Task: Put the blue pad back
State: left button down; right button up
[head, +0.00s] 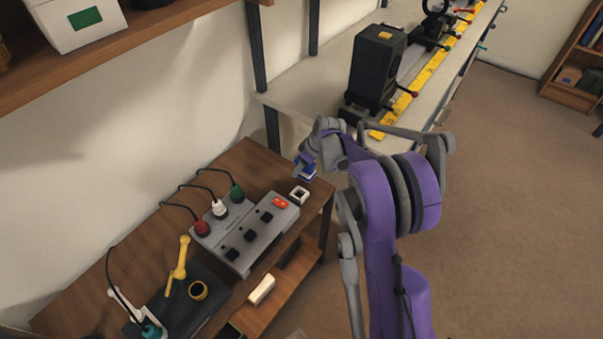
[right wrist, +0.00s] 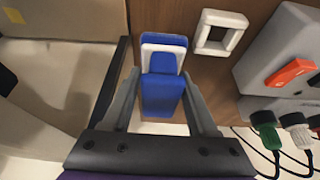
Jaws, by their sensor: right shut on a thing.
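The blue pad (right wrist: 162,96) is between the two grey fingers of my right gripper (right wrist: 160,82), which is shut on it. Just beyond it in the right wrist view is a white-rimmed blue piece (right wrist: 164,42); I cannot tell whether the pad touches it. In the head view my right gripper (head: 303,163) is over the far right corner of the brown desk, with blue (head: 308,176) showing beneath it. An empty white square frame (head: 299,194) lies on the desk beside it, and also shows in the right wrist view (right wrist: 241,33). My left gripper is not in view.
A grey control box (head: 240,243) with red, white and green plugs stands close to the frame. A dark mat (head: 205,318) with a yellow tool (head: 179,262) lies nearer. Behind the desk is a bench (head: 285,101) with a black device (head: 376,65) and yellow rail.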

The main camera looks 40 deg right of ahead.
aim_at(302, 173)
jog(key=shift+f, duration=1.45)
jog(key=shift+f+b, duration=0.1)
jog(key=shift+b, duration=0.2)
jog(key=o, duration=1.3)
